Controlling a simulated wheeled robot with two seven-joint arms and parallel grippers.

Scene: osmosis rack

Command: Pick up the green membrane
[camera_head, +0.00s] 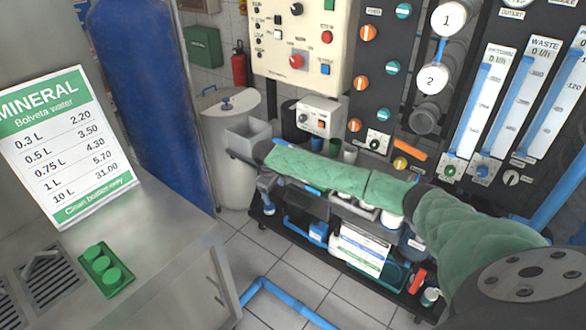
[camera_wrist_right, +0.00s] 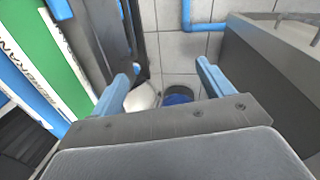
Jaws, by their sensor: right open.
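My right gripper (camera_head: 267,190) hangs at the far end of my green-sleeved right arm, over the floor beside the rack; the arm partly hides it. In the right wrist view the gripper (camera_wrist_right: 168,65) has its two blue fingers wide apart, with nothing between them. A green item (camera_wrist_right: 42,50) with a white lettered strip lies at the left of that view, outside the fingers and beside a blue one. In the head view the membrane is not clearly seen. My left gripper is not in view.
A metal counter (camera_head: 160,232) with a green tray (camera_head: 108,270) and a price sign (camera_head: 66,140) stands at left. A blue pipe (camera_head: 288,300) runs along the tiled floor. The rack's lower shelf holds a lettered white sheet (camera_head: 363,250). Valve panels stand behind.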

